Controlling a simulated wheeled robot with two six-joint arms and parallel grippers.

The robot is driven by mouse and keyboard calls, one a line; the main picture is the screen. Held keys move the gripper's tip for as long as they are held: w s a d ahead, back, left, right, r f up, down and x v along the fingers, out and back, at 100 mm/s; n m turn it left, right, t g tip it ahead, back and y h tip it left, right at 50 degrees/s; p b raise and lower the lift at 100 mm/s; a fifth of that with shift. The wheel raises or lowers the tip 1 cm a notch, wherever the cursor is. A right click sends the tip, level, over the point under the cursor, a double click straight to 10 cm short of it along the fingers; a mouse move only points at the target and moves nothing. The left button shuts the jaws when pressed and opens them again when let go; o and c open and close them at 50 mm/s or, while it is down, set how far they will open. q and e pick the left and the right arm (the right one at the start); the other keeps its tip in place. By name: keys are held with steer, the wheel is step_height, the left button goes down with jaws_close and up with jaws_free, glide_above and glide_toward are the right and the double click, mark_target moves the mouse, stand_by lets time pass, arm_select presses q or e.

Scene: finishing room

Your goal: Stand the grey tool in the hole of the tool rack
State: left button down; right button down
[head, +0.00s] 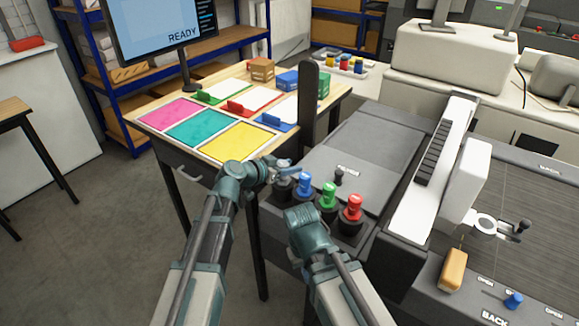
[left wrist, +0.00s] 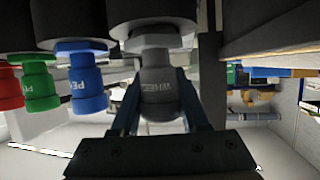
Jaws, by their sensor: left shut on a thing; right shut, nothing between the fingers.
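The grey tool (left wrist: 162,88), with lettering on its side, is between the two fingers of my left gripper (left wrist: 165,118) in the left wrist view. In the head view my left gripper (head: 284,172) is at the left end of the tool row and largely covers the grey tool. The tool's wide dark end meets the rack side, in line with the others; how deep it sits I cannot tell. The dark tool rack (head: 345,238) also holds a blue tool (head: 304,184), a green tool (head: 328,196) and a red tool (head: 352,207). My right gripper (head: 303,218) is shut and empty in front of the rack.
A wooden table (head: 150,118) with coloured mats stands left of the rack. A dark upright post (head: 309,100) rises behind the tools. A grey machine cover (head: 365,150) lies behind the rack, and a bench with a yellow block (head: 453,270) is at right.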

arm_select(q)
steer(key=shift+c, duration=1.6)
jaws_free()
steer(key=p+v, duration=0.5)
steer(key=v, duration=0.9)
steer(key=shift+d+f, duration=0.1)
